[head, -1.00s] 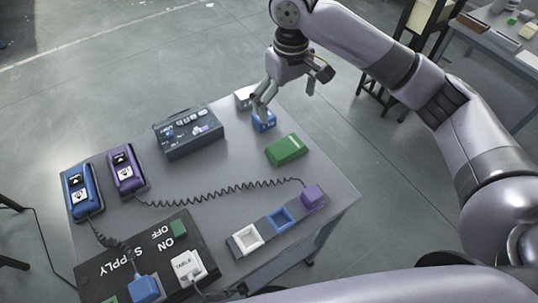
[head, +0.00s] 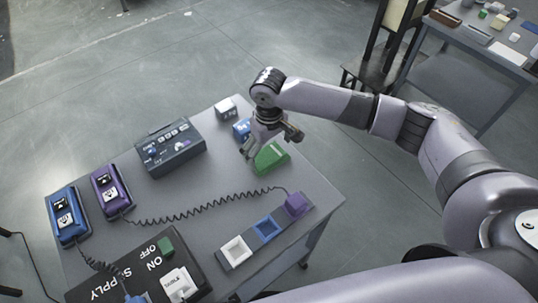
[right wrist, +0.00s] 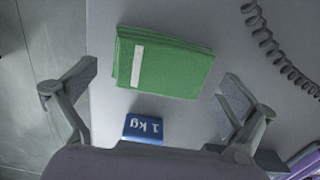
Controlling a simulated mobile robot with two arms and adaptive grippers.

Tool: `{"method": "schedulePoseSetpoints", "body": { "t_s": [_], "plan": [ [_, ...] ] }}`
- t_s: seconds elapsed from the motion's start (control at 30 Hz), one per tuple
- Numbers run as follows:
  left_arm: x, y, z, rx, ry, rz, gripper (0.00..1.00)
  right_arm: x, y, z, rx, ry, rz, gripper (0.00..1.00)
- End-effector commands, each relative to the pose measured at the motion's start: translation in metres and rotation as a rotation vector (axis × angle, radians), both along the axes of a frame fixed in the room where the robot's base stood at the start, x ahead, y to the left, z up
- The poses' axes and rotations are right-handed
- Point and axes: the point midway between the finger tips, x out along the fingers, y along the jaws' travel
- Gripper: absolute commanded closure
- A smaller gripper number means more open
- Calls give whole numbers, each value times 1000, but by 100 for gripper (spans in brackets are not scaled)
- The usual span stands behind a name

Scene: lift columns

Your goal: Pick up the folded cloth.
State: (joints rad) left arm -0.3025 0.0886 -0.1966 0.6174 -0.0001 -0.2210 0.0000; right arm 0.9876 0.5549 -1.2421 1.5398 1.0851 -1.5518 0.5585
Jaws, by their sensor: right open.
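The folded cloth (head: 272,157) is a green, layered rectangle lying flat on the grey table, near its right edge. In the right wrist view the cloth (right wrist: 163,65) has a pale strip on top and lies ahead of the fingertips. My right gripper (head: 256,151) is open and above the table, close to the cloth, with one finger to its left in the head view. In the right wrist view the fingers (right wrist: 155,90) are spread wide, with nothing held between them. My left gripper is not in view.
A blue 1 kg block (head: 242,129) and a white block (head: 226,107) stand behind the cloth. A dark box (head: 170,148), two handsets, a coiled cord (head: 205,217), a socket strip (head: 264,232) and a supply panel (head: 110,275) occupy the rest of the table.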

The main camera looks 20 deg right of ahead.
Motion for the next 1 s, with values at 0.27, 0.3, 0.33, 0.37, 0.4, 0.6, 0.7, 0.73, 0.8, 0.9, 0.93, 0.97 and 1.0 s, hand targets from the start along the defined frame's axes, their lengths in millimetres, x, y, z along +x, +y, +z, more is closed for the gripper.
{"method": "schedulePoseSetpoints", "body": {
  "t_s": [0.27,0.3,0.33,0.37,0.4,0.6,0.7,0.73,0.8,0.9,0.93,0.97,1.0],
  "plan": [
    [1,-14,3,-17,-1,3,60,0,0,-21,-1,-1,1,0],
    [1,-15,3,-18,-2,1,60,0,0,-21,0,-2,1,0],
    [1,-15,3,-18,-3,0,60,0,0,-21,0,-2,1,0],
    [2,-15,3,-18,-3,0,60,0,0,-21,0,-2,1,0],
    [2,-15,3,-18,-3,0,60,0,0,-21,0,-2,1,0],
    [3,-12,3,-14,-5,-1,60,0,0,-21,-1,-1,0,13],
    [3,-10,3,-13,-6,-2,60,0,0,-21,-1,-1,0,19],
    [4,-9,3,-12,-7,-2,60,0,0,-21,-1,-1,0,21],
    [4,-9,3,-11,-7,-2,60,0,0,-21,-1,-1,0,26],
    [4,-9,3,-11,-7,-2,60,0,0,-21,-1,-1,0,33],
    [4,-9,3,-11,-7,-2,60,0,0,-21,-1,-1,0,34],
    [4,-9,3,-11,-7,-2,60,0,0,-21,0,-2,0,35],
    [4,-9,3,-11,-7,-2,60,0,0,-21,0,-2,0,35]
  ]
}}
